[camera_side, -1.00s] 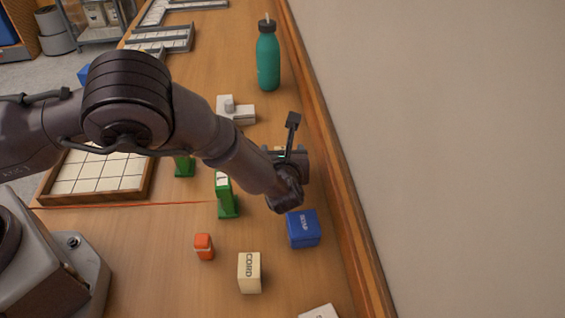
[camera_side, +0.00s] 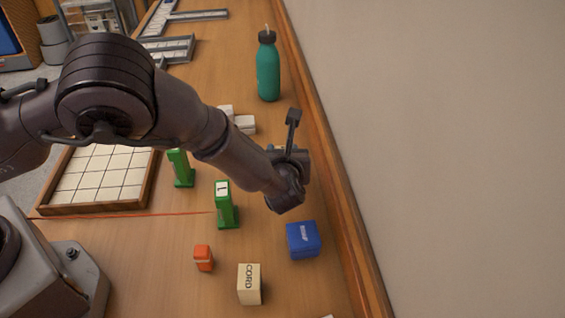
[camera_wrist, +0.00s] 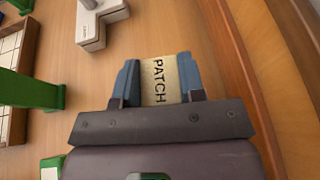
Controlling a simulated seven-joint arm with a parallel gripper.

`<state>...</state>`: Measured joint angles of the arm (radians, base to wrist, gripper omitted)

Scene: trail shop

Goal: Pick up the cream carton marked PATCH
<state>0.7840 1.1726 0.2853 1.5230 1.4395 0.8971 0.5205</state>
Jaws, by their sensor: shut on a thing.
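The cream carton marked PATCH (camera_wrist: 160,81) is between the two blue fingers of my gripper (camera_wrist: 158,82) in the wrist view. My gripper is shut on it, with a finger against each side, and the lettering faces the camera. In the side view my gripper (camera_side: 288,168) is near the wall edge of the bench, beyond the blue box. There the carton is mostly hidden behind the wrist. I cannot tell whether the carton is clear of the bench top.
A blue box (camera_side: 303,239), a cream CORD carton (camera_side: 249,284) and a small orange box (camera_side: 203,258) stand nearer the camera. Green stands (camera_side: 226,206) and a cream-gridded tray (camera_side: 98,178) are to the left. A teal bottle (camera_side: 268,68) stands at the back. The wall is close on the right.

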